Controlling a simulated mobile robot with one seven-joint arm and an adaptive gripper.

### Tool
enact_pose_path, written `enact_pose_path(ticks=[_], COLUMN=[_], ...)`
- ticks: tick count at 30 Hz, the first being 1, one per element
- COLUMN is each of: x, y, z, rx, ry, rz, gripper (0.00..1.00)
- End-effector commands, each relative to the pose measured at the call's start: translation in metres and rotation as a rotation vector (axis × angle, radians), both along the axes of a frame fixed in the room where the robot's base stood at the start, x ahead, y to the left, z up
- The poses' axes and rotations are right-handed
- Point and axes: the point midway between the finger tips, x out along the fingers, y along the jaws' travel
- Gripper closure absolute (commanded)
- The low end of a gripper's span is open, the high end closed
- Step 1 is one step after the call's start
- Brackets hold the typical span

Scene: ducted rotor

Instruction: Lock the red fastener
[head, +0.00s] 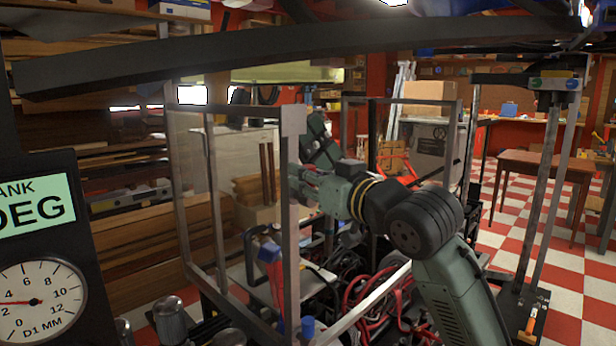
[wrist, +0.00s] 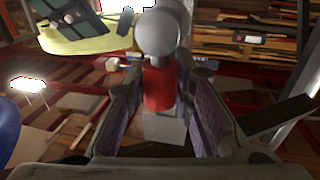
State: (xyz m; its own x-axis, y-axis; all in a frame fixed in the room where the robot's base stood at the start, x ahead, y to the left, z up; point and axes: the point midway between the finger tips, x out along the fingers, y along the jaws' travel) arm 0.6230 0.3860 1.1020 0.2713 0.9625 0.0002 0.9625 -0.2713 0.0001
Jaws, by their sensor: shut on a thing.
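The red fastener (wrist: 160,88) shows in the wrist view as a red cylinder. A rounded grey knob (wrist: 157,36) is beyond it and a pale block (wrist: 165,127) is on its near side. My gripper (wrist: 162,80) has one finger on each side of the red cylinder and is shut on it. In the head view my gripper (head: 303,186) is at an upright grey metal post (head: 290,230) of the clear-panelled frame. The red fastener cannot be made out there, and whether it is locked cannot be told.
A dial gauge marked D1 MM (head: 38,300) and a green display (head: 35,207) stand at left. A dark beam (head: 250,50) crosses above.

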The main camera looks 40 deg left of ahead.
Motion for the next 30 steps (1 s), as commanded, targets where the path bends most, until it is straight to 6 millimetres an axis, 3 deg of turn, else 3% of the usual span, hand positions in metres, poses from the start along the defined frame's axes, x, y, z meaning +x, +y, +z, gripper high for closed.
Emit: enact_pose_path(ticks=[14, 30], x=[-0.002, -0.020], y=[0.000, 0.002], z=[-0.001, -0.009], rx=[-0.005, -0.038], ry=[-0.050, -0.477], rz=[0.001, 0.001], gripper=[1.00, 1.00])
